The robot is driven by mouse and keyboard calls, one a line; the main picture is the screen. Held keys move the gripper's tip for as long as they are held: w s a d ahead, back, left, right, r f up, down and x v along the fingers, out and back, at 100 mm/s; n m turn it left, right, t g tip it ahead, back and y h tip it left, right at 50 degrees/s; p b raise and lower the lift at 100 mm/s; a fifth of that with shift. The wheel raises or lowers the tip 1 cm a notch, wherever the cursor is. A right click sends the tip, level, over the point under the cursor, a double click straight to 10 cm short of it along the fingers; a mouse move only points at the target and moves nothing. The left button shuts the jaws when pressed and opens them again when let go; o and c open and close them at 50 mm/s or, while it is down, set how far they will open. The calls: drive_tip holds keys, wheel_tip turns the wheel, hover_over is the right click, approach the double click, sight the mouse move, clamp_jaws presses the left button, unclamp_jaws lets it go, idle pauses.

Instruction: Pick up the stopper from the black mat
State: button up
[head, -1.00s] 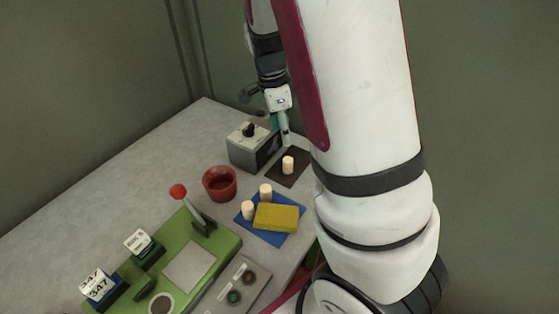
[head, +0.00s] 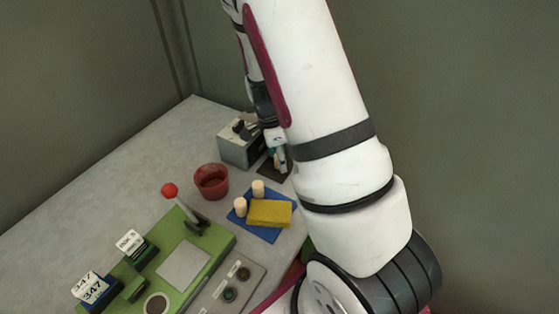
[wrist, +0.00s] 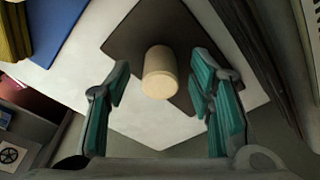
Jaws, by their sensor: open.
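The cork stopper (wrist: 160,72) is pale tan and cylindrical and stands on the black mat (wrist: 128,38) in the wrist view. My gripper (wrist: 160,100) is open, with one teal-padded finger to the left of the stopper and one to the right. The stopper lies between the lines of the fingers, with a gap on both sides. In the head view my gripper (head: 281,163) is low over the black mat (head: 268,172) and hides most of it, and I cannot make out the stopper there.
A grey box with a black knob (head: 240,145) stands close beside the mat. A red bowl (head: 211,182) and a green machine with a red-knobbed lever (head: 170,190) are nearer left.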

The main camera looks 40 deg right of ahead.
drive_tip(key=c, duration=0.8)
drive_tip(key=shift+c, duration=0.2)
drive_tip(key=shift+r, duration=0.15)
drive_tip(key=shift+r, duration=0.25)
wheel_tip(320, 180, up, 3)
drive_tip(key=s+a, duration=0.1)
drive_tip(key=s, duration=0.3)
drive_tip(key=s+a+r+p, duration=0.1)
drive_tip(key=s+a, duration=0.1)
drive_tip(key=s, duration=0.2)
drive_tip(key=s+a, duration=0.2)
drive_tip(key=s, duration=0.3)
drive_tip(key=shift+s+r, duration=0.1)
drive_tip(key=shift+r, duration=0.05)
drive_tip(key=shift+s+a+p, duration=0.25)
drive_tip(key=shift+s+p, duration=0.2)
drive_tip(key=shift+p, duration=0.35)
drive_tip(key=shift+s+a+p, duration=0.2)
drive_tip(key=shift+s+p, duration=0.25)
drive_tip(key=shift+p, duration=0.3)
